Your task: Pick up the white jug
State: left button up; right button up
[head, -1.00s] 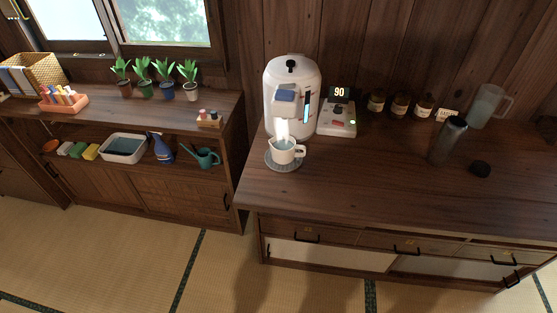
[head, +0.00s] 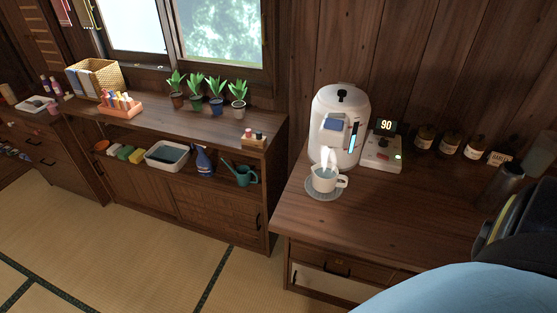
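A white cup with a handle (head: 324,182) holds steaming water on a round grey coaster (head: 316,195). It stands under a white hot-water dispenser (head: 336,108). A blue and black part of my own body fills the lower right corner.
A control box reading 90 (head: 383,152) and several brown jars (head: 449,142) stand along the counter's back. Left is a lower shelf unit with potted plants (head: 216,96), a basket (head: 94,79) and a teal watering can (head: 241,174). Tatami floor (head: 130,235) is open in front.

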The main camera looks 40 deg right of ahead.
aim_at(325, 175)
jog(key=u, duration=0.05)
jog(key=i, duration=2)
jog(key=z, duration=2.75)
